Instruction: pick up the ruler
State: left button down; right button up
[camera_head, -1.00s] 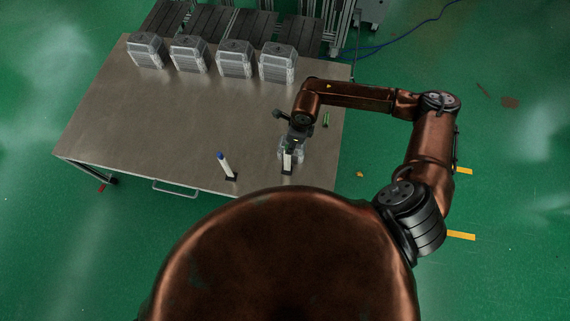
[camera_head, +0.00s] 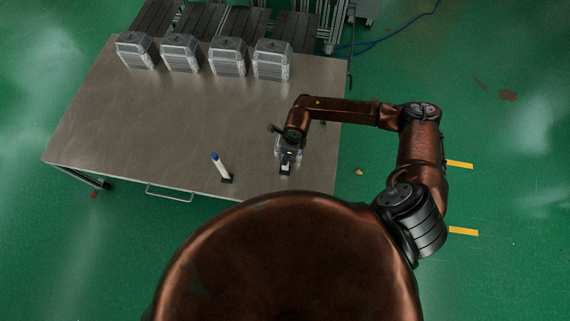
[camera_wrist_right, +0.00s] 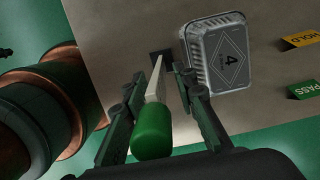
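No ruler can be made out in either view. My right gripper (camera_wrist_right: 160,75) is open around a white marker with a green cap (camera_wrist_right: 152,132), which stands in a dark holder (camera_wrist_right: 156,55). The fingers are on either side of the marker, with a gap on the right. In the head view my right gripper (camera_head: 287,155) is over the table's front right part, hiding most of that marker. A second white marker with a blue cap (camera_head: 220,166) stands tilted in a black holder (camera_head: 227,179) to the left. My left gripper is not in view.
Several foil stacks (camera_head: 228,58) line the table's back. The table's (camera_head: 130,120) middle is clear.

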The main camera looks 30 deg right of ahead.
jog(key=shift+f, duration=0.2)
jog(key=shift+c, duration=0.6)
grip_shut()
